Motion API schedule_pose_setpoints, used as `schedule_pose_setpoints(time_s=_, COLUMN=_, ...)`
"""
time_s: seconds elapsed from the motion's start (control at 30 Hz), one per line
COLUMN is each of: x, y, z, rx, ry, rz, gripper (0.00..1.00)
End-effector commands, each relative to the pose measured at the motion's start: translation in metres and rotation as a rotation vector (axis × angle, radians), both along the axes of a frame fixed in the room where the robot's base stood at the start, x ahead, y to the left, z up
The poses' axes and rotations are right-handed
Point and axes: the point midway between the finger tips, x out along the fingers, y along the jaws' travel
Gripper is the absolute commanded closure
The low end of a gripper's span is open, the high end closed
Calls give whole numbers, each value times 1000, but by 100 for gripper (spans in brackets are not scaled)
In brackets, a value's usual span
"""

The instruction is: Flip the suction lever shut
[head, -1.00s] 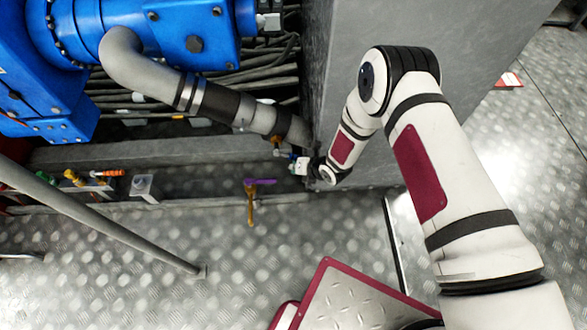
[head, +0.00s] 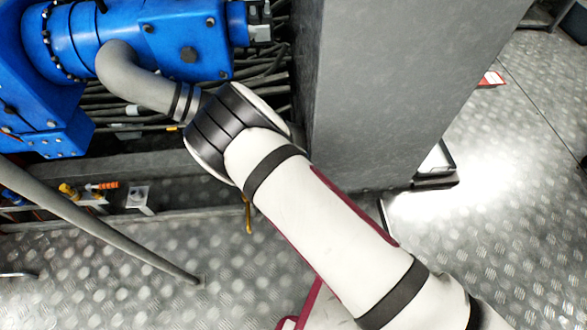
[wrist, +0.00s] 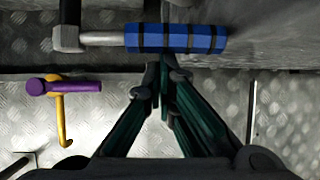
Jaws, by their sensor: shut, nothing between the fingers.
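A blue ribbed handle (wrist: 200,40) on a short metal rod lies level across the top of the wrist view. The rod runs left into a grey metal block (wrist: 68,38). A purple bar (wrist: 75,86) on a bent yellow rod (wrist: 60,125) sits lower left; the yellow rod also shows in the head view (head: 248,215). No label shows which of these is the suction lever. My gripper (wrist: 163,72) is shut and empty, its fingertips just below the blue handle in the picture; I cannot tell if they touch it. In the head view my arm hides the gripper and both handles.
A large grey cabinet (head: 370,90) stands just right of the handles. Blue machinery (head: 185,40) with a grey bent pipe (head: 130,75) is at upper left. A slanted grey rail (head: 100,225) crosses lower left.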

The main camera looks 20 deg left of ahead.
Motion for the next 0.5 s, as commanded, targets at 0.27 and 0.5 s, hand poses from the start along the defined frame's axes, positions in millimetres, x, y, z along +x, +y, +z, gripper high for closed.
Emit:
schedule_pose_setpoints(time_s=0.27, x=0, y=8, z=21, rx=-216, ry=-145, rz=9, gripper=100)
schedule_pose_setpoints(time_s=0.5, x=-2, y=13, z=36, rx=-406, ry=-263, rz=4, gripper=100)
